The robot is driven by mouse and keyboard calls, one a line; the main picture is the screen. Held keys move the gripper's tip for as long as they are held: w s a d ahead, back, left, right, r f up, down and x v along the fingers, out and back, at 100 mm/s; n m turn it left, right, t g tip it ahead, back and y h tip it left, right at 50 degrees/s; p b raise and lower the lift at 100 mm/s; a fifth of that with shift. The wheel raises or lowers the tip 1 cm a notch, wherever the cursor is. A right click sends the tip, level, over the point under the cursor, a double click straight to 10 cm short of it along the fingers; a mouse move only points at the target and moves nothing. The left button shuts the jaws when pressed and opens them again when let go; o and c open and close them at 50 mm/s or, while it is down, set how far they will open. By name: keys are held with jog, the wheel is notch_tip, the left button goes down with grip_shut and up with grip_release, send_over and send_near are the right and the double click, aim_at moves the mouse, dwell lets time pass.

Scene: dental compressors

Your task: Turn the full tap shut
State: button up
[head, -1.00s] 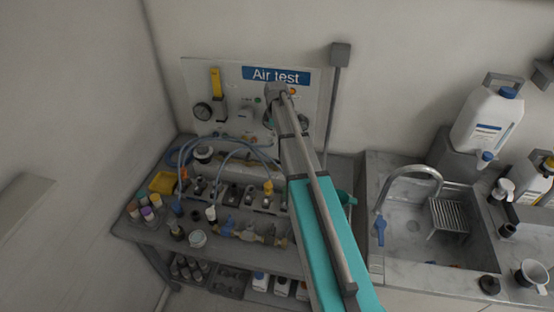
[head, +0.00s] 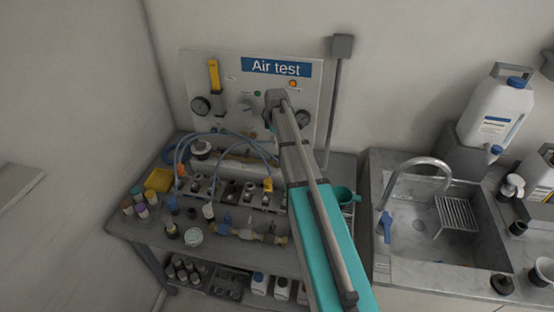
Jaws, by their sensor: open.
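Another blue lever (head: 387,226) hangs at the foot of the curved sink faucet (head: 412,170). No label marks either as the full tap, and I cannot tell how far either is turned. My arm reaches up from the bottom right, and its far end is in front of the air test panel (head: 228,75). My gripper's fingers do not show; the arm hides what lies beyond its grey end. Part of the panel's lower middle is also hidden.
The sink (head: 450,250) and a white jug (head: 495,115) are at right. A grey post (head: 333,100) stands beside the panel.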

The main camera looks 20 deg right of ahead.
aim_at(277, 156)
jog(key=shift+f+b, duration=3.35)
jog(key=shift+f, duration=0.3)
grip_shut()
jog(key=shift+d, duration=0.15)
